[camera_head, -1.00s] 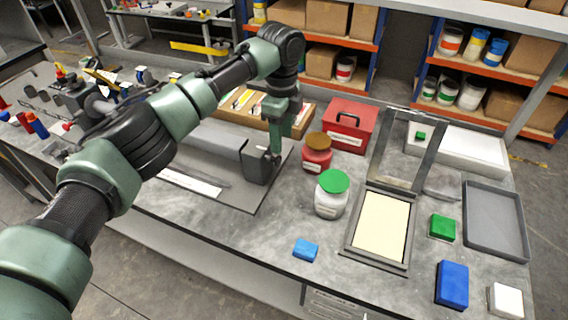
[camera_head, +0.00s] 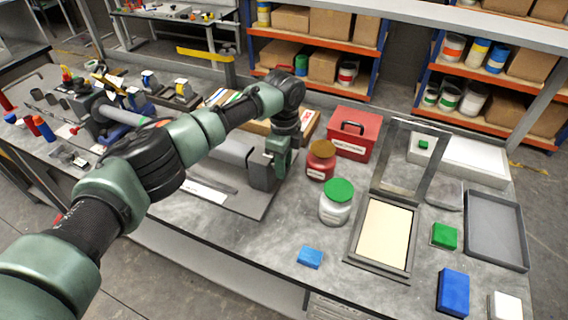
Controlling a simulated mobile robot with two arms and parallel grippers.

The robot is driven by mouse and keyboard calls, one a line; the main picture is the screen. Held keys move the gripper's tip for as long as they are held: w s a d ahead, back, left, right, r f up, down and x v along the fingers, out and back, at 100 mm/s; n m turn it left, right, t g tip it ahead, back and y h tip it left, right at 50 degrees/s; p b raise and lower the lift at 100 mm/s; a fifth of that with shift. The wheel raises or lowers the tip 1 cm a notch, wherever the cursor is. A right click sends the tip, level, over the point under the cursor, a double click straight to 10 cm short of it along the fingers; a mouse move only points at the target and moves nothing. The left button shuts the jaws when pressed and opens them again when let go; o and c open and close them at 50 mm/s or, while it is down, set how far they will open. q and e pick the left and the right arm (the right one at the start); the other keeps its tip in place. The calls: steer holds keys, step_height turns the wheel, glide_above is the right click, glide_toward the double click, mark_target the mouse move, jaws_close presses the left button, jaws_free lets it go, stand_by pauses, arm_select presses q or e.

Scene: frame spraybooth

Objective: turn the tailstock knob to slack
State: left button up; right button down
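A grey lathe-like fixture lies on a flat grey base plate (camera_head: 235,203) on the bench, left of the jars. The dark grey block at its right end, which looks like the tailstock (camera_head: 262,172), stands beside my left gripper (camera_head: 280,172). My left arm comes in from the left, and its hand points down at the right side of this block. The fingers are small and dark against the block, so I cannot tell whether they are open, shut or touching it. I cannot make out the knob; the hand may cover it. My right gripper is not in view.
A red-brown jar (camera_head: 321,162) and a white jar with a green lid (camera_head: 337,203) stand close right of the hand. Behind is a red toolbox (camera_head: 353,138). A hinged frame (camera_head: 352,262) lies further right. A blue block (camera_head: 310,257) lies near the front edge.

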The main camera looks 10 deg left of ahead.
arm_select(q)
steer(key=shift+s+r+t+p, duration=0.15)
steer(key=shift+t+p, duration=0.15)
steer(key=shift+p, duration=0.4)
jaws_close()
steer(key=shift+s+t+h+p, duration=0.1)
steer(key=shift+t+h+p, duration=0.3)
steer(key=shift+p, duration=0.45)
steer(key=shift+s+t+h+p, duration=0.15)
steer(key=shift+t+h+p, duration=0.15)
steer(key=shift+t+p, duration=0.7)
steer(key=shift+f+t, duration=0.2)
steer(key=shift+t, duration=0.6)
steer(key=shift+s+t+h, duration=0.1)
steer(key=shift+t+h, duration=0.3)
steer(key=shift+t, duration=0.3)
steer(key=shift+a, duration=0.1)
steer(key=o, duration=1)
jaws_free()
steer(key=shift+o, duration=0.2)
